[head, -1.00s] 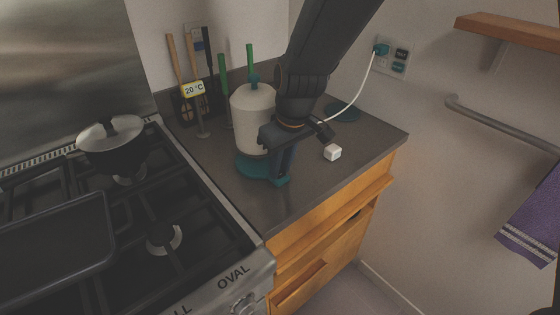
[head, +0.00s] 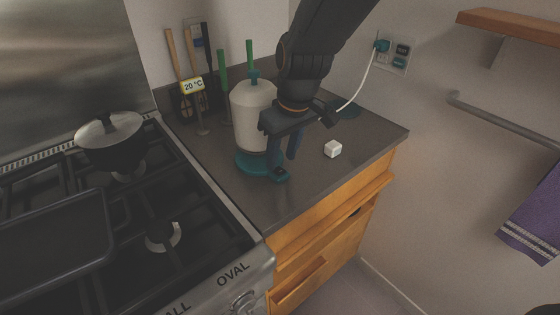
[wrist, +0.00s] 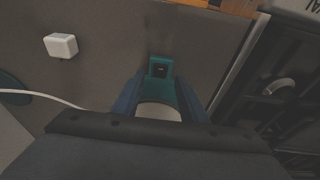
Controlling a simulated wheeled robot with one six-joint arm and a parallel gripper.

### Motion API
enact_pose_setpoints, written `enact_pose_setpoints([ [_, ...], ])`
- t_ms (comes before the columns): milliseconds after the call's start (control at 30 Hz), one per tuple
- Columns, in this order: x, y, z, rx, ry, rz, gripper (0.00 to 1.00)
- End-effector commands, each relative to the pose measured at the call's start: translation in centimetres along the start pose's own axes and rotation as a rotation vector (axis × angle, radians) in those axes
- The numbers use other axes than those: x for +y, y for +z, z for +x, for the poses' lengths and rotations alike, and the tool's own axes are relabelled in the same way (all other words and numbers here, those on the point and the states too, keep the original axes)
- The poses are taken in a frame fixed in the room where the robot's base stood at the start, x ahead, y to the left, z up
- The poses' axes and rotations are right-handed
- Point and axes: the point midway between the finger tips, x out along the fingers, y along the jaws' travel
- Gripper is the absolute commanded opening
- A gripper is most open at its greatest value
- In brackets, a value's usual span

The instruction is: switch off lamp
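The lamp has a pale, rounded cylindrical shade (head: 252,103) and a teal base (head: 248,163), upright on the dark counter. A teal tab with a small dark switch (wrist: 160,69) sticks out from the base in the wrist view; its front end also shows in the head view (head: 280,175). My gripper (head: 283,166) points down right beside the lamp, in front of part of it. Its two blue fingers are apart and empty, on either side of the tab in the wrist view (wrist: 160,95). I cannot tell whether they touch it, or whether the lamp is lit.
A white cube (head: 333,149) lies right of my gripper. A white cord (head: 358,92) runs from the wall outlet (head: 392,57) behind my arm. Utensils and a 20 °C sign (head: 193,87) stand behind left. The stove (head: 160,238) is left; the front counter is clear.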

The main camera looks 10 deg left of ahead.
Motion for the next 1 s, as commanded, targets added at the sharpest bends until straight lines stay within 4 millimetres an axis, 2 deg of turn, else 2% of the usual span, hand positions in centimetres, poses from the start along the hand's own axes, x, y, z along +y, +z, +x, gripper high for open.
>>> enact_pose_setpoints([
  [100, 0.1, -0.1, -1.9, 0.003, 0.001, -0.001, 0.39],
  [300, 0.1, -0.1, -4.2, 0.002, 0.001, 0.0, 0.39],
  [500, 0.0, 0.0, -5.0, 0.0, 0.0, 0.0, 0.39],
  [767, 0.2, 0.1, -5.0, -0.001, 0.001, 0.004, 0.39],
  [867, 1.4, 1.4, -4.8, -0.008, 0.009, 0.047, 0.39],
  [967, 4.1, 4.8, -4.4, -0.028, 0.028, 0.153, 0.39],
  [1000, 5.4, 6.7, -4.2, -0.036, 0.039, 0.21, 0.39],
])
